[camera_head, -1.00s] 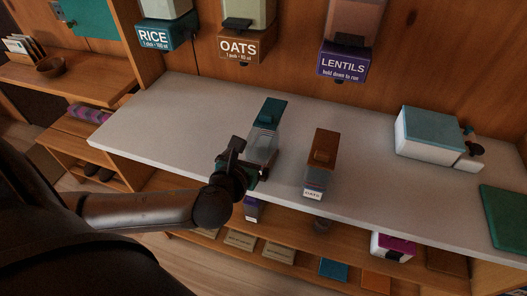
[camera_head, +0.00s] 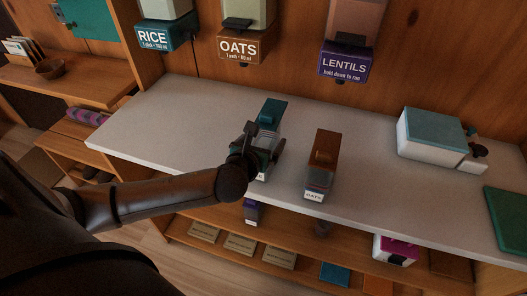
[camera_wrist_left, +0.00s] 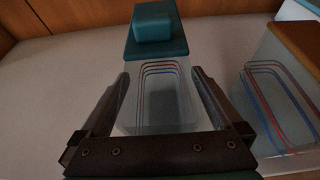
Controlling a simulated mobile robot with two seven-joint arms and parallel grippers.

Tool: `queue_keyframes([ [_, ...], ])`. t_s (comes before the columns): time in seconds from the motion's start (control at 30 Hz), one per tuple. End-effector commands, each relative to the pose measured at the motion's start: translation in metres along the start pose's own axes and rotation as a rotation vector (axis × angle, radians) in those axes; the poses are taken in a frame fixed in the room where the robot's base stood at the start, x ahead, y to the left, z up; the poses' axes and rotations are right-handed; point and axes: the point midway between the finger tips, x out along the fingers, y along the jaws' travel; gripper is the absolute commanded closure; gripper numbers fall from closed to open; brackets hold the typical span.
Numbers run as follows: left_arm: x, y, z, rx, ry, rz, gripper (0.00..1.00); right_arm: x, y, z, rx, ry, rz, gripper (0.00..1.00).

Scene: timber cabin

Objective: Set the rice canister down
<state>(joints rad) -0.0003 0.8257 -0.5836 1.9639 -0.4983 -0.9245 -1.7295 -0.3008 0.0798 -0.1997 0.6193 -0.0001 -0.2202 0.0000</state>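The rice canister (camera_head: 271,111), a clear box with a teal lid, is upright at the counter's front, left of the oats canister. I cannot tell whether its base touches the counter. My left gripper (camera_head: 262,152) is at its lower clear part, which it partly hides. In the left wrist view, the fingers (camera_wrist_left: 162,88) lie along both sides of the clear body, and the teal lid (camera_wrist_left: 155,30) is beyond the fingertips. Any gap between fingers and walls is too small to judge. My right gripper is in neither view.
The oats canister (camera_head: 321,163), with a brown lid, stands close on the right. The pale counter (camera_head: 180,125) is clear to the left. RICE (camera_head: 160,37), OATS (camera_head: 240,45) and LENTILS (camera_head: 343,63) dispensers hang above the back. A teal-topped white box (camera_head: 430,135) stands at right.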

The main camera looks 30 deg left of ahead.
Motion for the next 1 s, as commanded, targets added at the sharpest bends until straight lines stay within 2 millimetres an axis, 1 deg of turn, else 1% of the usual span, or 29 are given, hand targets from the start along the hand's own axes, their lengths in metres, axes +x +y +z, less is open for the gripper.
queue_keyframes([
  [0.03,-0.0002,0.0000,-0.0001,0.000,0.000,0.000,0.06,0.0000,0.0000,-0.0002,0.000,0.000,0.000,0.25],
  [0.07,-0.0002,0.0000,-0.0001,0.000,0.000,0.000,0.09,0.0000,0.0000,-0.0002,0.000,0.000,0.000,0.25],
  [0.8,-0.0005,0.0001,-0.0003,0.000,0.000,0.000,0.92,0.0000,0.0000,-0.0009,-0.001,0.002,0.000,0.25],
  [1.0,-0.0004,0.0001,0.0007,0.000,-0.001,0.000,0.93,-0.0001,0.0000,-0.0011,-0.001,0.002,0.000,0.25],
])
